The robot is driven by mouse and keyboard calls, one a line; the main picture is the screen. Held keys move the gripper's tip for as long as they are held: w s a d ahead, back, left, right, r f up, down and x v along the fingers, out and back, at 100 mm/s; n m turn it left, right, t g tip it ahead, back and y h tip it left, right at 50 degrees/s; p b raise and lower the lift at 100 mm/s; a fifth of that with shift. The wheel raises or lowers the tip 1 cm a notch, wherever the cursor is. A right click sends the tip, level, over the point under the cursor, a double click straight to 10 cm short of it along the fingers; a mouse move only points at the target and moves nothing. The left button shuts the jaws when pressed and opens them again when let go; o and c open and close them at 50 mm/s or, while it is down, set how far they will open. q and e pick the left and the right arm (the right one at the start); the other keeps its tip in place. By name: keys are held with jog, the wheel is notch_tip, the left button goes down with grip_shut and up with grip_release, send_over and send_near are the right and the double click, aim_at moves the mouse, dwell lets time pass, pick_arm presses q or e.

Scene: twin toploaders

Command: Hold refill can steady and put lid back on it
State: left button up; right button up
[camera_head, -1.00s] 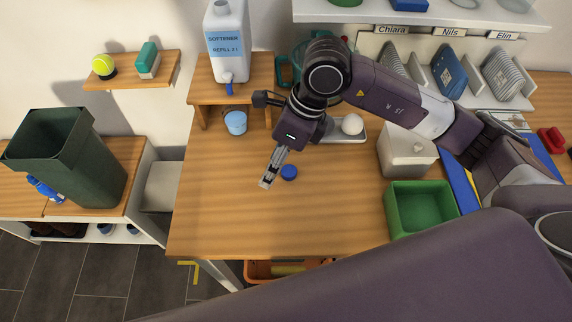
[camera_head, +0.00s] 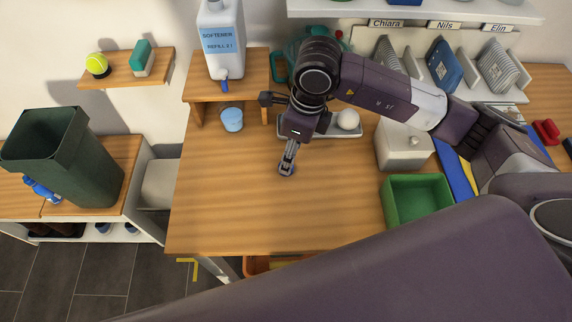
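The white refill can (camera_head: 222,55), labelled "SOFTENER REFILL", stands upright on a small raised wooden stand, with a blue tap low on its front. Its top is cut off by the upper picture edge. My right gripper (camera_head: 286,170) points down at the table in front of the stand. My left gripper is not in view.
A light blue cup (camera_head: 232,120) stands by the stand (camera_head: 230,88). A tray (camera_head: 367,128) with a white ball lies behind my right gripper. A white box (camera_head: 403,148) and an open green bin (camera_head: 417,203) are at right. The table's left and front are clear.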

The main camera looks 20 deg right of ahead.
jog(key=shift+a+f, duration=0.1)
jog(key=shift+f, duration=0.1)
jog(key=f+p, duration=0.1)
jog(key=f, duration=0.2)
jog(key=f+p, duration=0.1)
jog(key=shift+w+a+f+p, duration=0.2)
jog(key=shift+w+a+p, duration=0.05)
jog(key=shift+a+p, duration=0.1)
jog(key=shift+f, duration=0.2)
jog(key=shift+c, duration=0.3)
jog(key=c, duration=0.7)
